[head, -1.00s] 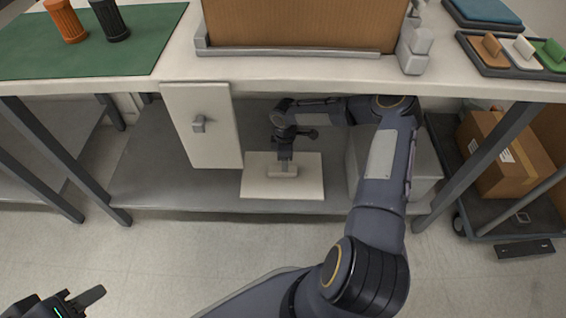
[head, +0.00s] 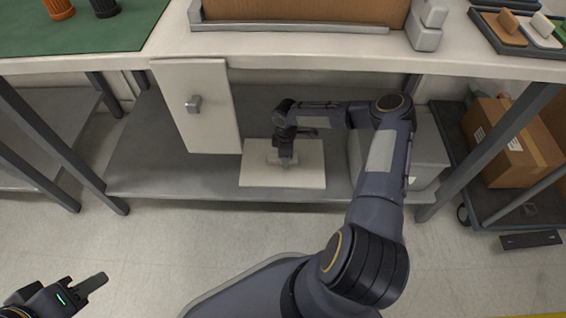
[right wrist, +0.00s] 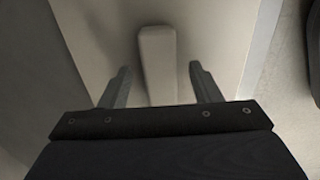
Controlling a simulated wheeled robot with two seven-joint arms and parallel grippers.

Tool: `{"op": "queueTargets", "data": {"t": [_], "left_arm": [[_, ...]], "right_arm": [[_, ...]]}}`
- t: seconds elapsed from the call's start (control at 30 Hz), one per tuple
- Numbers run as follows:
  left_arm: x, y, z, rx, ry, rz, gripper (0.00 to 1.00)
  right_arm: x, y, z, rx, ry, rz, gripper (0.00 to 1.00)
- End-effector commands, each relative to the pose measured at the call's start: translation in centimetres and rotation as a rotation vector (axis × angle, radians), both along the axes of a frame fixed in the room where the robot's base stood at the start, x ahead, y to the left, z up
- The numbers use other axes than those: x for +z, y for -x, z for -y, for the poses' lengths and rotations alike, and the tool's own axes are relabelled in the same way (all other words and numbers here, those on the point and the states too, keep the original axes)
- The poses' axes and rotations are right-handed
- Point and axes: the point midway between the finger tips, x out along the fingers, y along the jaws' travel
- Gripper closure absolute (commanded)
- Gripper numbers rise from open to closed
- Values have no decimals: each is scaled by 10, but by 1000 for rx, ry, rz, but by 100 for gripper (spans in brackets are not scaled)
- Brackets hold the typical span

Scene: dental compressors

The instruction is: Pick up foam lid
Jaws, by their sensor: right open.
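The foam lid appears to be the flat cream slab (head: 308,178) with a raised bar handle (head: 272,157), lying on the grey lower shelf under the table. My right gripper (head: 286,160) reaches under the tabletop and points down at the handle. In the right wrist view, the pale bar (right wrist: 158,62) lies between the two separated fingers of the right gripper (right wrist: 160,85), with a gap visible on each side. My left gripper (head: 85,287) is at the bottom left, away from the slab; its jaw gap is unclear.
An upright cream panel (head: 215,125) with a grey knob stands left of the slab. A grey box (head: 425,150) is to the right, partly behind my right arm. The tabletop edge (head: 300,55) overhangs the shelf. A cart with a cardboard box (head: 505,145) stands at right.

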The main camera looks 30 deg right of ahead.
Motion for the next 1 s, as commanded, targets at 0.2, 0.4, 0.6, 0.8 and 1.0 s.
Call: {"op": "queueTargets", "data": {"t": [0.2,0.4,0.6,0.8,1.0], "left_arm": [[0,0,0,0,0,0,64],[0,0,0,0,0,0,64],[0,0,0,0,0,0,64],[4,0,0,0,0,0,64],[11,0,0,0,0,0,64]], "right_arm": [[0,0,0,0,0,0,66],[0,0,0,0,0,0,91],[1,0,0,0,0,0,91],[7,-1,-3,2,0,0,91],[21,-3,-7,2,1,0,91]]}}
